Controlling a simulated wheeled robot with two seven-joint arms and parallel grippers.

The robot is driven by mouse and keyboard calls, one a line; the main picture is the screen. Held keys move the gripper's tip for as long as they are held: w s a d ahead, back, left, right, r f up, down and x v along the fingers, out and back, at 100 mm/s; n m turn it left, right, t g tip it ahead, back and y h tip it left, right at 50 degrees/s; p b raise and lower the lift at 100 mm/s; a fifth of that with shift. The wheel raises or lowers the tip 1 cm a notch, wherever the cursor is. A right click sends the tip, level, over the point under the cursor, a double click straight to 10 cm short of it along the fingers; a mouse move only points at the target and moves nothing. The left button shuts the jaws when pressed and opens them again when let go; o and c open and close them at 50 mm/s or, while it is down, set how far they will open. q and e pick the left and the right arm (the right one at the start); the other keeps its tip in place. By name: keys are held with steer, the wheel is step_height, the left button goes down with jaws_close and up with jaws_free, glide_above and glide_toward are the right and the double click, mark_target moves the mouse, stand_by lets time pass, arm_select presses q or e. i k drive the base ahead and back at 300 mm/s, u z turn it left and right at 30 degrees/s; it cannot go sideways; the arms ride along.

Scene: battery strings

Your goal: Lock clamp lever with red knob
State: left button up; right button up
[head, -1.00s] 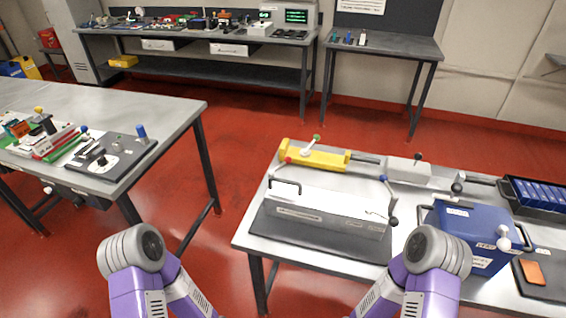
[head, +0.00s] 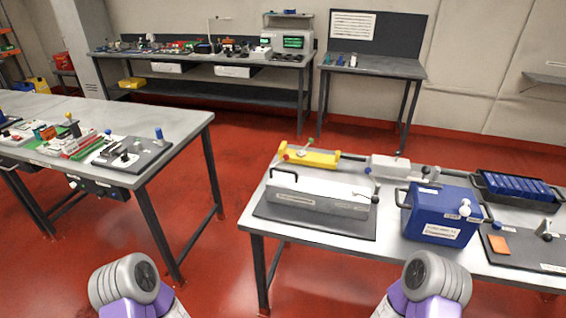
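A small red knob (head: 284,157) shows at the left end of the right-hand table, behind the white box (head: 310,198) and beside the yellow block (head: 308,159). Its lever is mostly too small or hidden to tell its angle. Neither of my grippers is in view. Only rounded grey joints of my two arms show at the bottom edge, short of the table.
The right-hand table (head: 258,219) also carries a blue battery box (head: 440,213), a black tray (head: 482,193) of blue cells and an orange block (head: 499,245). Another table (head: 185,120) with fixtures stands at left. Red floor (head: 225,250) is free between them.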

mark_target(285, 157)
steer(key=u, duration=0.5)
steer(key=i, duration=0.7)
steer(key=u, duration=0.35)
